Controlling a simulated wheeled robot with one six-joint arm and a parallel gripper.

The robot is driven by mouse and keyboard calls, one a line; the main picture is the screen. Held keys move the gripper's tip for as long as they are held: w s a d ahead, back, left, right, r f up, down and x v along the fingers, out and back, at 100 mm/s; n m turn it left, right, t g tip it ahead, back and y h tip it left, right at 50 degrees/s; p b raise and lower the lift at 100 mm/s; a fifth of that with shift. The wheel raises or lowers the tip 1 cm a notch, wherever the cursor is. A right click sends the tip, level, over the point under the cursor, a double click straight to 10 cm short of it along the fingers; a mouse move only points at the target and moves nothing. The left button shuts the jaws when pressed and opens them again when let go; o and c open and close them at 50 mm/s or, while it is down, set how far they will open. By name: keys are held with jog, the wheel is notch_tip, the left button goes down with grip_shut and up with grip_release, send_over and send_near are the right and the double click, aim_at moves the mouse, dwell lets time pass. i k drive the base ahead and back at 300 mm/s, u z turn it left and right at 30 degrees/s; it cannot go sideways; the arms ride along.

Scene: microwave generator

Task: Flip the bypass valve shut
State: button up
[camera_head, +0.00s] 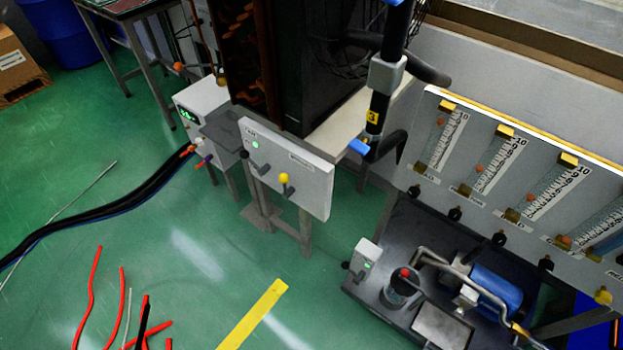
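No label that I can read marks the bypass valve, so I cannot tell which handle it is. A white panel (315,190) on a stand carries a yellow-knobbed lever (285,181) and a dark-knobbed lever (246,155). A black vertical pipe (379,104) with a grey collar and a yellow "3" tag has a blue handle (359,146) sticking out to the left near its lower end. Another blue piece (394,2) is cut off at the top edge. My gripper is not in view.
A flowmeter board (480,205) stands at right, above a dark bench (395,310) with a pump and a small control box (365,259). A black cabinet (290,70) is behind the panel.

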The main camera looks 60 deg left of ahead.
aim_at(283, 178)
jog(key=u, duration=2)
jog(key=k, duration=0.6)
jog(key=u, duration=0.65)
jog(key=i, duration=1.1)
jog(key=z, duration=0.35)
